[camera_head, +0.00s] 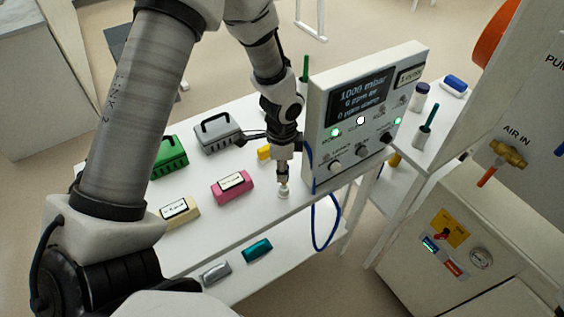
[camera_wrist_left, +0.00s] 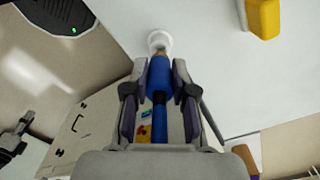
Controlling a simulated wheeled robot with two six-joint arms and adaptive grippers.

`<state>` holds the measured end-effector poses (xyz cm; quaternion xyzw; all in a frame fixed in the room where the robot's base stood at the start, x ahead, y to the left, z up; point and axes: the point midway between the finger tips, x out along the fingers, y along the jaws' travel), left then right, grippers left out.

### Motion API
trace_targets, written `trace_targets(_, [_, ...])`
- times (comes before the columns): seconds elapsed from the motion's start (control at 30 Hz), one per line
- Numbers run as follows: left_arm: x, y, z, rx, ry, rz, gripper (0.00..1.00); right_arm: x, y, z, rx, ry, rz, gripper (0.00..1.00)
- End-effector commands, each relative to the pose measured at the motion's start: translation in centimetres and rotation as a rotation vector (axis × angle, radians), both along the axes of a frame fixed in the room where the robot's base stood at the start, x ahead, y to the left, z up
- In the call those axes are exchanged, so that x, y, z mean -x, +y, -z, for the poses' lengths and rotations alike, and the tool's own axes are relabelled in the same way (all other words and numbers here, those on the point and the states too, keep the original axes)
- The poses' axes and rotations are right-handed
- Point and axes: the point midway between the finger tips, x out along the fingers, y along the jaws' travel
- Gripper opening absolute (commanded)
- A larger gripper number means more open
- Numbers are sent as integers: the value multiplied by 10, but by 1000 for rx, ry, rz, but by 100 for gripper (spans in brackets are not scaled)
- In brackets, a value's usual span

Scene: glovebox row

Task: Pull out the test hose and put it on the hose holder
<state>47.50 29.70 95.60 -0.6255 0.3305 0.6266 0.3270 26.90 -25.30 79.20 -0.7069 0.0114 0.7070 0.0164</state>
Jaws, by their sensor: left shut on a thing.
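The blue test hose (camera_head: 334,235) hangs in a loop past the table's edge, beside the display panel. My left gripper (camera_head: 283,177) points down beside the panel and is shut on the hose's end. In the left wrist view the blue hose end (camera_wrist_left: 160,76) sits between both fingers. A small white round piece (camera_head: 283,193), perhaps the hose holder, stands on the table right under the gripper; it shows at the tip in the wrist view (camera_wrist_left: 160,38). I cannot tell whether the tip is in it or just above. A dark jointed shape (camera_wrist_left: 17,138), perhaps my right gripper, is unclear.
The display panel (camera_head: 359,105) stands close right of the gripper. Pink (camera_head: 231,187), cream (camera_head: 179,213), green (camera_head: 169,156) and grey (camera_head: 216,133) cases stand to the left. A yellow block (camera_head: 264,153) is near the gripper. A lower shelf holds teal (camera_head: 257,250) and silver (camera_head: 216,272) items.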

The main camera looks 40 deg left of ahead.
Motion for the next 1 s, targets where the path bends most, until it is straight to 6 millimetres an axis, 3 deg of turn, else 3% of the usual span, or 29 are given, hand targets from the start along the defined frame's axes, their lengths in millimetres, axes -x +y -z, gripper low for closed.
trace_targets(1.0, [0,0,27,0,0,0,0,0,0,15,0,0,0,40])
